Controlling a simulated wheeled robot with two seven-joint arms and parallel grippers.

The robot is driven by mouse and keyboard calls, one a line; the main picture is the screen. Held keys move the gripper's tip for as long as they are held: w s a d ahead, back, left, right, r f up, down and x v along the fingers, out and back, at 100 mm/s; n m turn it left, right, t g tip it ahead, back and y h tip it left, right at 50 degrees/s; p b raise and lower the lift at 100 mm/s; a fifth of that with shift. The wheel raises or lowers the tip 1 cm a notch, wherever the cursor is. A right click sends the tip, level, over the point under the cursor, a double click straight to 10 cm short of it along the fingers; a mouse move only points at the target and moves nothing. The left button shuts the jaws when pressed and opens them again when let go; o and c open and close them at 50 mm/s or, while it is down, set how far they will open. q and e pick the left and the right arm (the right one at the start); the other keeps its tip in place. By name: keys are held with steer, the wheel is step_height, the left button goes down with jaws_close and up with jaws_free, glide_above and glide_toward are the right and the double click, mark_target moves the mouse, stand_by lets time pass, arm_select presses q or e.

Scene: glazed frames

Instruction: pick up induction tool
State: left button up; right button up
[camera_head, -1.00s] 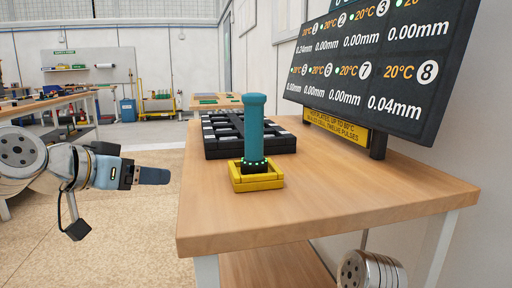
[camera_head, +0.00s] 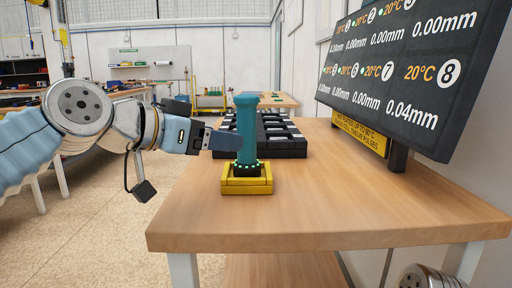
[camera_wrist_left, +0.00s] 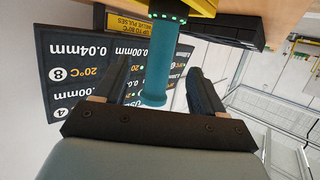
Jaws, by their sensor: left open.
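The induction tool (camera_head: 247,120) is a teal upright cylinder with a wider top cap and a ring of small green lights near its black foot. It stands in a yellow square holder (camera_head: 247,187) on the wooden bench. My left gripper (camera_head: 226,141) comes in from the left at the height of the tool's handle, its fingers reaching to the handle's left side. In the left wrist view, which is upside down, the tool (camera_wrist_left: 157,66) lies between the two open fingers, with gaps on both sides. My right gripper is out of view.
A black plate rack (camera_head: 285,138) stands on the bench (camera_head: 340,205) behind the tool. A dark display (camera_head: 400,75) with readings stands at the right, a yellow sign below it. The bench top in front of and right of the holder is clear.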

mark_target(253, 145)
arm_select(q)
steer(key=x, duration=0.4)
steer(key=shift+w+d+f+p, duration=0.15)
steer(key=shift+w+d+p, duration=0.1)
steer(key=shift+p, duration=0.05)
steer(key=x, duration=0.3)
steer(key=p+x, duration=0.1)
steer(key=x, duration=0.1)
steer(key=shift+w+f, duration=0.25)
steer(key=shift+f, duration=0.15)
steer(key=shift+r, duration=0.1)
jaws_close()
